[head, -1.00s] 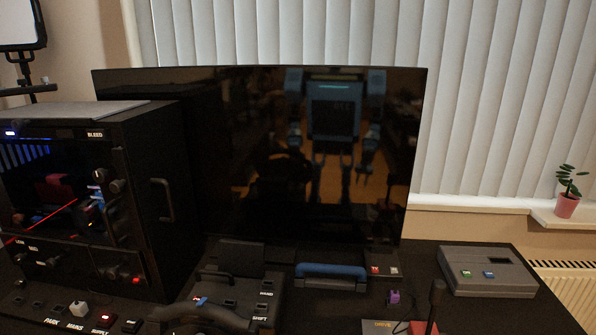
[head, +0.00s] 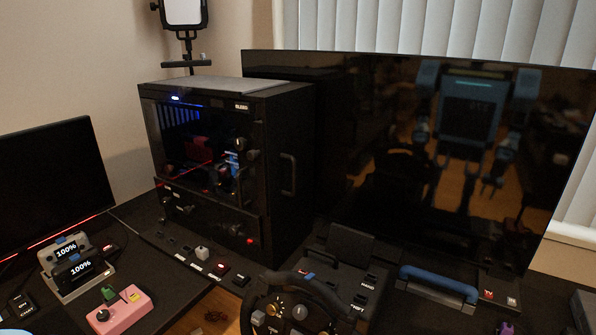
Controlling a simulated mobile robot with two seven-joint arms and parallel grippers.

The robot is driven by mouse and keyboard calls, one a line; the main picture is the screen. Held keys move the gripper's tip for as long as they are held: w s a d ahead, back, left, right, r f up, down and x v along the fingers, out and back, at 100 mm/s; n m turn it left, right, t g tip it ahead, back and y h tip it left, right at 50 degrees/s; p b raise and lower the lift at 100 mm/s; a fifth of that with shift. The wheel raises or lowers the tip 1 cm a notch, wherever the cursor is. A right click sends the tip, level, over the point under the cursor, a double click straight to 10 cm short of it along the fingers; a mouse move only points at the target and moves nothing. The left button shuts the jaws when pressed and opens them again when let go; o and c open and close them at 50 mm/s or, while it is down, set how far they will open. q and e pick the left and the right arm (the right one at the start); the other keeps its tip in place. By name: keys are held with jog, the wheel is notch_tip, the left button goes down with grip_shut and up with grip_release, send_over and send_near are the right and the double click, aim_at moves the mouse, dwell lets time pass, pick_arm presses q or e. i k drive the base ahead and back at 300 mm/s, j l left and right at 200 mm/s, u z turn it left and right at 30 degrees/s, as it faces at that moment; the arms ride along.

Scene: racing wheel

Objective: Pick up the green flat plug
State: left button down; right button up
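A small green piece (head: 108,293) stands up from the top of a pink box (head: 122,312) at the lower left; it is too small to tell whether it is the green flat plug. The pink box also has a black knob and a yellow patch on top. Neither of my grippers is in view directly; only a dim reflection of my body and arms shows in the large dark screen.
A racing wheel (head: 292,305) is at the bottom middle. A black cabinet (head: 285,225) stands behind it, with a large screen (head: 400,160) to its right. Two 100% displays in a cradle (head: 72,268) and a second monitor (head: 50,190) are at left. A blue handle (head: 440,282) is at right.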

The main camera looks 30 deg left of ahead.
aim_at(108, 293)
jog(key=u, duration=2.15)
